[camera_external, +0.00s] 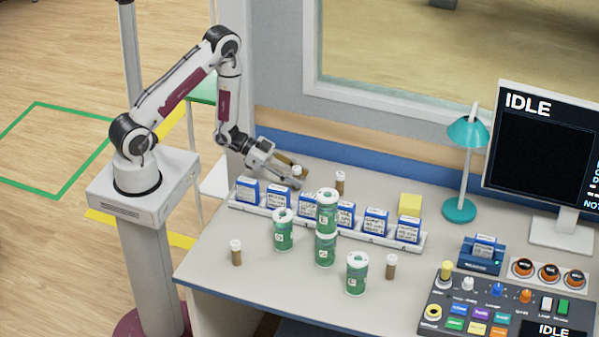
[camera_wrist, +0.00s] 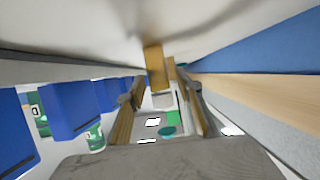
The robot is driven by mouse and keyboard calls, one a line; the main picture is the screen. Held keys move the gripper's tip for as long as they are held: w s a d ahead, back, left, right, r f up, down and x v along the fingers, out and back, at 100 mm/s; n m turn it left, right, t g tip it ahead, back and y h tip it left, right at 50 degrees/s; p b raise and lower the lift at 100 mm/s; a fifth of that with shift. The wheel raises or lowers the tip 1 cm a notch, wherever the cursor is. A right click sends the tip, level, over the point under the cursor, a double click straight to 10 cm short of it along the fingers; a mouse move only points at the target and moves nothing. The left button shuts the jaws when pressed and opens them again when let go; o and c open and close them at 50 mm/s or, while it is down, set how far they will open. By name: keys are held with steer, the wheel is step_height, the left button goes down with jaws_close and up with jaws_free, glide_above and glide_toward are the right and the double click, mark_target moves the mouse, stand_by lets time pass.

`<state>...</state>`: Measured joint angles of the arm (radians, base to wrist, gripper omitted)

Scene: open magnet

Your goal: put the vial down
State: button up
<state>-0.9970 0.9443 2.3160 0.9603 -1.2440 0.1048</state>
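My gripper (camera_external: 293,170) reaches in low over the back left of the table, behind the white rack. Its fingers stand on either side of a small brown vial with a white cap (camera_external: 297,170), and they appear shut on it. In the wrist view the vial's brown body (camera_wrist: 154,66) shows between the fingertips (camera_wrist: 160,78), with the pale cap just below it. The vial's lower end is near the table surface; I cannot tell whether it touches. The fingers and rack hide part of it in the external view.
Another vial (camera_external: 340,183) stands close to the right of my gripper. The white rack (camera_external: 397,243) of blue boxes lies in front. Green canisters (camera_external: 283,232) and two more vials (camera_external: 236,253) (camera_external: 391,266) stand nearer the front. A teal lamp (camera_external: 459,209) stands farther right.

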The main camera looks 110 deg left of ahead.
steer(key=shift+r, duration=0.15)
steer(key=shift+s+a+r, duration=0.1)
steer(key=shift+s+r, duration=0.1)
steer(key=shift+s, duration=0.2)
steer(key=v, duration=1.1)
steer(key=shift+w+r, duration=0.1)
stand_by(0.9)
